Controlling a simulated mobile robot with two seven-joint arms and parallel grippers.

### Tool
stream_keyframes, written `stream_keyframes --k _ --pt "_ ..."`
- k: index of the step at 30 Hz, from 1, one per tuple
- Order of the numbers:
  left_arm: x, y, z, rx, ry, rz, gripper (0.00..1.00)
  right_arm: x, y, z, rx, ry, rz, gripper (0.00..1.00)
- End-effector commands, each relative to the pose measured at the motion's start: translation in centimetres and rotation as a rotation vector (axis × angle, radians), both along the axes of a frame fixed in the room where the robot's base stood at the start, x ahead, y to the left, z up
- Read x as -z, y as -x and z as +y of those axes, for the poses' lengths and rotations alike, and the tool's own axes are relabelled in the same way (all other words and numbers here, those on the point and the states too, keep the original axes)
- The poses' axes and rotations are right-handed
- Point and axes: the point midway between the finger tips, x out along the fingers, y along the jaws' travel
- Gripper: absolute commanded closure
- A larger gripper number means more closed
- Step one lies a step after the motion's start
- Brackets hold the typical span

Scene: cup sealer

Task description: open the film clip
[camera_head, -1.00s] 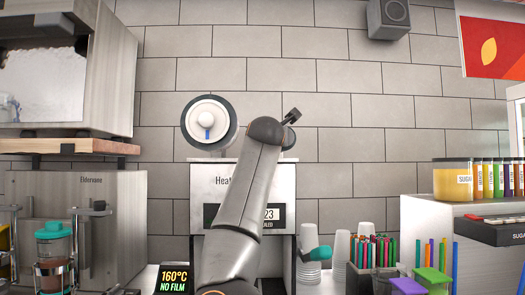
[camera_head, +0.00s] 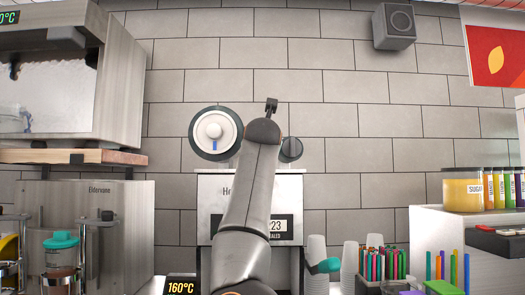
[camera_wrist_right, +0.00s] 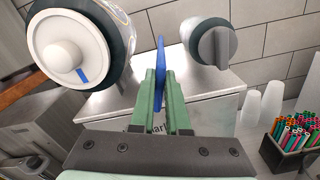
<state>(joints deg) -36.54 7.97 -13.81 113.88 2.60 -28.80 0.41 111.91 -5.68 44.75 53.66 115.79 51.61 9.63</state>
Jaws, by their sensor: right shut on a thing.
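A slim upright blue clip (camera_wrist_right: 160,58) stands between the green fingertips of my right gripper (camera_wrist_right: 160,100) in the right wrist view. The gripper is shut on it. The clip is at the top of the film sealer, between a large white reel (camera_wrist_right: 60,45) and a smaller grey knob (camera_wrist_right: 213,45). In the head view my right arm rises in front of the sealer (camera_head: 287,185) and hides the clip and the gripper's fingers. The reel (camera_head: 208,125) shows left of the arm and the knob (camera_head: 291,149) right of it. My left gripper is not in view.
A teal-tipped handle (camera_head: 324,266) sticks out at the sealer's right side. White cups (camera_head: 349,262) and a box of colored straws (camera_head: 382,265) stand right of it. A coffee machine (camera_head: 95,195) stands at left. The tiled wall is close behind.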

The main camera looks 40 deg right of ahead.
Motion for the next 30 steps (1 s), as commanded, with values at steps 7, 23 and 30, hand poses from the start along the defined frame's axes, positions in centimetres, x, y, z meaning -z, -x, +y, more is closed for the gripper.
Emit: stream_keyframes --k 7,23,30 --pt "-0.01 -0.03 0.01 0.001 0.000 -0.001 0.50 0.15 -0.10 0.06 0.000 0.010 0.013 1.00" --pt "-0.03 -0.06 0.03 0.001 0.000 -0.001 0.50 0.07 -0.08 0.06 -0.001 0.009 0.010 0.56" --pt "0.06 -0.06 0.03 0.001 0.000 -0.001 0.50 0.05 0.02 0.14 0.000 0.009 0.008 0.56"
